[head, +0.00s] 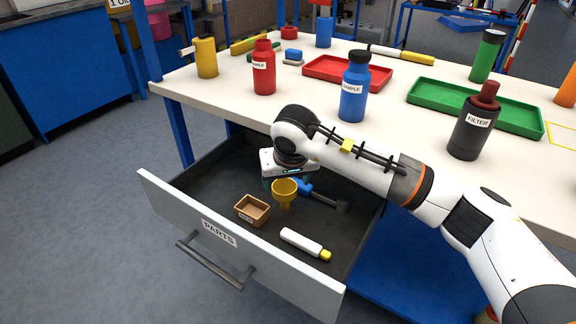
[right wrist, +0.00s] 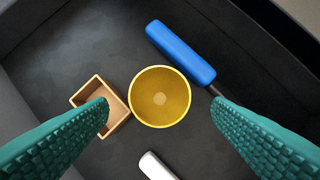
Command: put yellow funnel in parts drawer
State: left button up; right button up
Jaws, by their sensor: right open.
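The yellow funnel (head: 284,191) is inside the open parts drawer (head: 218,245), near its middle. In the right wrist view the funnel (right wrist: 160,97) shows its round mouth facing the camera. My right gripper (head: 280,182) reaches down into the drawer above the funnel. In the right wrist view its two teal fingers (right wrist: 160,119) are spread wide, with the funnel between and beyond them, not gripped. I cannot tell whether the funnel touches the drawer floor. My left gripper is not in view.
In the drawer are a small brown box (head: 252,210) left of the funnel, a blue-handled tool (head: 322,196) and a white tube with a yellow cap (head: 303,243). The tabletop (head: 215,97) above holds bottles, a red tray (head: 347,71) and a green tray (head: 478,108).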

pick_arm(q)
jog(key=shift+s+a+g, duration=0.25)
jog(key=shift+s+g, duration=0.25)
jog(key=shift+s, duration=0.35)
pick_arm(e)
jog(key=shift+v, duration=2.4)
